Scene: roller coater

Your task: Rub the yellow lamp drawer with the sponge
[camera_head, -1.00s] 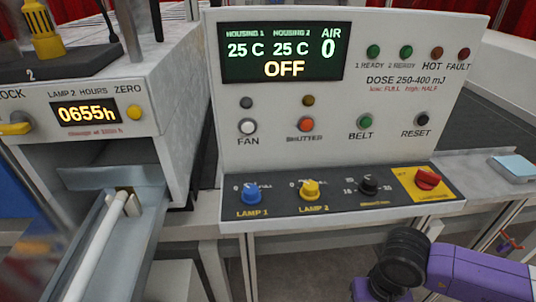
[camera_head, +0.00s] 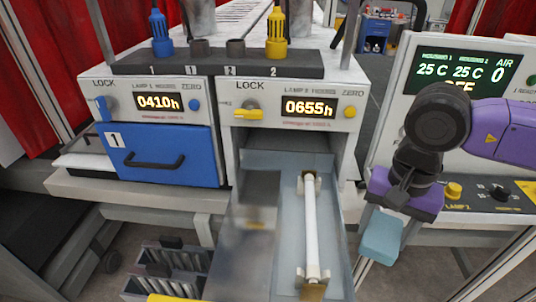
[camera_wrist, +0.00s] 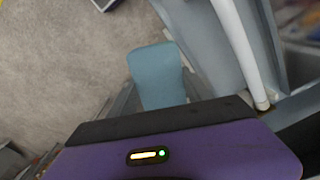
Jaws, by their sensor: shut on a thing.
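The yellow lamp drawer (camera_head: 345,270), under housing 2, is pulled far out and holds a white lamp tube (camera_head: 311,230) between two end holders. A bit of yellow (camera_head: 172,298) shows at the bottom edge of the head view; the drawer front is mostly out of frame. My gripper (camera_head: 386,212) is shut on the light blue sponge (camera_head: 381,237), which hangs just right of the drawer, apart from it in the picture. In the wrist view the sponge (camera_wrist: 157,75) points away from my gripper, with the lamp tube (camera_wrist: 236,45) to its right.
The blue drawer 1 (camera_head: 165,157) is shut on the left. The control panel (camera_head: 410,70) stands close behind my arm on the right. A slotted rack (camera_head: 165,268) is low at the left. Yellow and blue connectors (camera_head: 277,35) stand on top.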

